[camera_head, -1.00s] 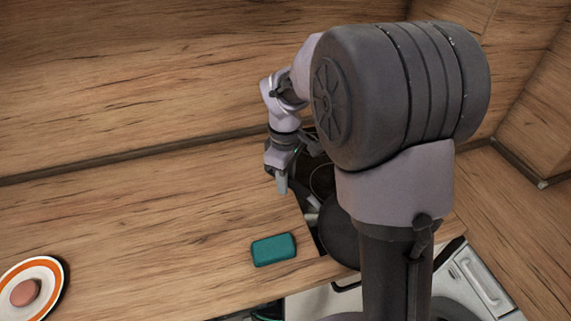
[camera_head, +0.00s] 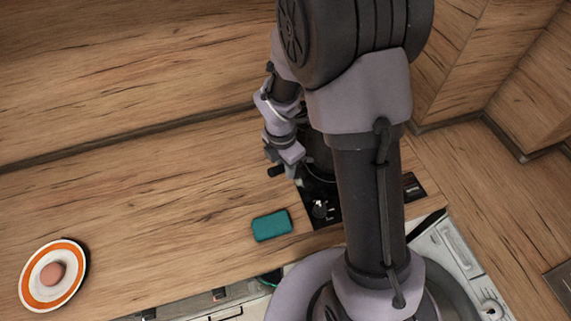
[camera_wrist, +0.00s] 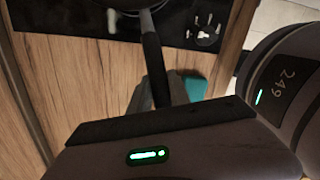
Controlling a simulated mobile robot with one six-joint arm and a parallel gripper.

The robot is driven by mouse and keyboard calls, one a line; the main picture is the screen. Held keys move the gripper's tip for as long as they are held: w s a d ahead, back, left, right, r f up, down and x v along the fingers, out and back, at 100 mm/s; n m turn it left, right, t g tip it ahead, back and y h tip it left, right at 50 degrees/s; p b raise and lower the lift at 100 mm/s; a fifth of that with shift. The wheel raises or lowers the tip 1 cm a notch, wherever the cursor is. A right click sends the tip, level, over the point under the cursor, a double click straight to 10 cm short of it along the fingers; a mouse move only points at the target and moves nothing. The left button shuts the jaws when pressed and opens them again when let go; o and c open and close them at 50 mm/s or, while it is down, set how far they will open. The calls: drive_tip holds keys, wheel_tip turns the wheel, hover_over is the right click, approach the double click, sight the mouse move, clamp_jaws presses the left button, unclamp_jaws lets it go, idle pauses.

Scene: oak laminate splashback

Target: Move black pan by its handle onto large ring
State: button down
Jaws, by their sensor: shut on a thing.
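The black pan (camera_head: 318,150) is at the back of the black hob, mostly hidden behind my arm in the head view. Its handle (camera_head: 276,171) points left. My gripper (camera_head: 292,170) is shut on the handle. In the wrist view the dark handle (camera_wrist: 151,48) runs up from between the fingers to the pan (camera_wrist: 125,5), cut off by the top edge. A thin pale arc of a ring (camera_head: 319,179) shows beside the pan; the rest is hidden. I cannot tell whether the pan touches the hob.
A teal block (camera_head: 272,225) lies on the counter left of the hob (camera_head: 334,216). Hob controls (camera_head: 320,208) show near its front. An orange-rimmed plate (camera_head: 30,285) with a round brownish item (camera_head: 53,272) is at the far left. The wooden splashback (camera_head: 130,70) stands behind; the counter's middle is clear.

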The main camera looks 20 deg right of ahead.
drive_tip(key=shift+a+f+h+b, duration=0.1)
drive_tip(key=shift+a+h+b, duration=0.05)
drive_tip(key=shift+h+b, duration=1.05)
drive_tip(key=shift+f+b, duration=2.35)
drive_tip(key=shift+f, duration=1.35)
drive_tip(key=shift+r, duration=0.1)
